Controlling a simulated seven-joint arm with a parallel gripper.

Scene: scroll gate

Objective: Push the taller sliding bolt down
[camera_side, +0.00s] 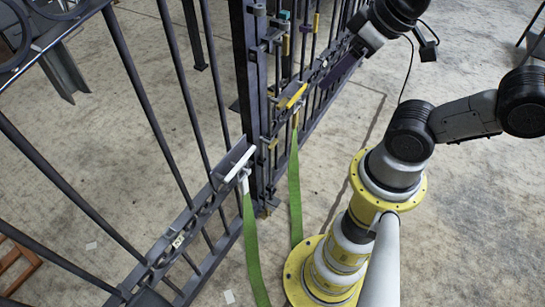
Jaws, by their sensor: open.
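A dark metal gate post (252,95) stands at the upper middle, with vertical sliding bolts and coloured fittings beside it. A yellow bolt handle (291,97) juts out at mid height. Higher up are a small yellow piece (286,45), a teal piece (284,15) and a purple piece (305,28). I cannot tell for certain which bolt is the taller. My gripper (340,70) is at the upper right of the bolts, dark and small against the bars. It is open, and nothing shows between its fingers. It looks apart from the yellow handle; exact contact is unclear.
A barred gate leaf (165,250) with a white-edged latch bar (238,163) fills the left. Two green straps (295,195) hang from the gate to the floor. A wooden object (15,265) lies lower left.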

